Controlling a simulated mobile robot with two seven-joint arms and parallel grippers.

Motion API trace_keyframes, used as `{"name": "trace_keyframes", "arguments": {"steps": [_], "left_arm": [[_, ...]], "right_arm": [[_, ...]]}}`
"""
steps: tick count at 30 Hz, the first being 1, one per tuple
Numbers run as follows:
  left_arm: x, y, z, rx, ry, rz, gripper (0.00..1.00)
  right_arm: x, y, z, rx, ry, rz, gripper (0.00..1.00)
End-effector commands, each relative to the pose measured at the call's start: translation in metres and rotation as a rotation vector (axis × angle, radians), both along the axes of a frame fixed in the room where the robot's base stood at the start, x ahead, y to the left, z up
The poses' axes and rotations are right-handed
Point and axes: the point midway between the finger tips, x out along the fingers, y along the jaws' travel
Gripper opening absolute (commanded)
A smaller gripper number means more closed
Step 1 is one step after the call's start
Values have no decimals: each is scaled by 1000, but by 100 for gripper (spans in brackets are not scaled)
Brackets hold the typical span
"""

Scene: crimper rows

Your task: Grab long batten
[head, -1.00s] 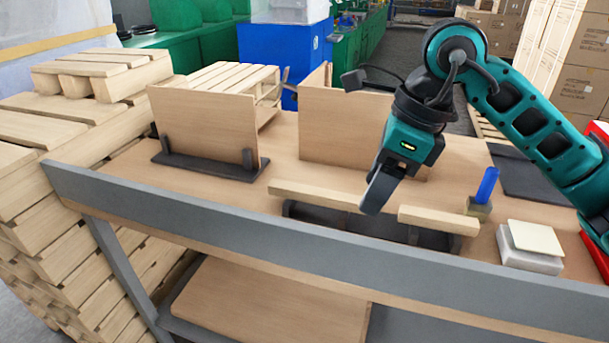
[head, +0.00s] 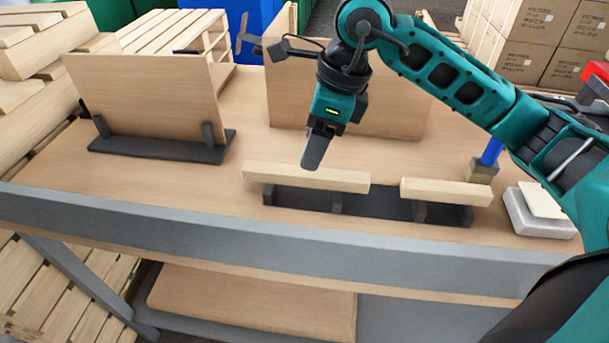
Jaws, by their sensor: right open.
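The long batten (head: 300,177) is a pale wooden bar lying across a dark holder (head: 375,203) near the front of the bench. A shorter batten (head: 446,192) lies to its right on the same holder, with a gap between them. My right gripper (head: 314,152) points down just above and behind the long batten, near its middle. It is open and seems empty; one finger hides the other from this side. Whether it touches the batten I cannot tell. My left gripper is not in view.
A wooden panel stands upright in a dark stand (head: 160,150) at left. Another upright panel (head: 395,110) is behind my right gripper. A blue-handled tool (head: 490,152) and a white block (head: 540,212) are at right. A grey rail (head: 250,245) edges the bench's front.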

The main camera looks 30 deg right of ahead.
Motion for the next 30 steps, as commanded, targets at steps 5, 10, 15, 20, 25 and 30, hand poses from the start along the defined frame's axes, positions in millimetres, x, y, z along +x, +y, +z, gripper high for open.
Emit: {"name": "trace_keyframes", "arguments": {"steps": [5, 10, 15, 20, 25, 30], "left_arm": [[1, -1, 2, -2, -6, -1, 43], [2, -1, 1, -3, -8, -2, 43], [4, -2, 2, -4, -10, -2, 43], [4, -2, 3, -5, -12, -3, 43], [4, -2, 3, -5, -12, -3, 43], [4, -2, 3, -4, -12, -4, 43]], "right_arm": [[1, 2, -14, 1, 2, 0, 60], [4, 4, -40, 1, 5, -1, 60], [7, 9, -55, 2, 1, 0, 60], [8, 9, -57, 1, -1, 0, 60], [8, 9, -56, 1, 0, -1, 52], [8, 8, -56, 1, 0, -1, 36]]}}
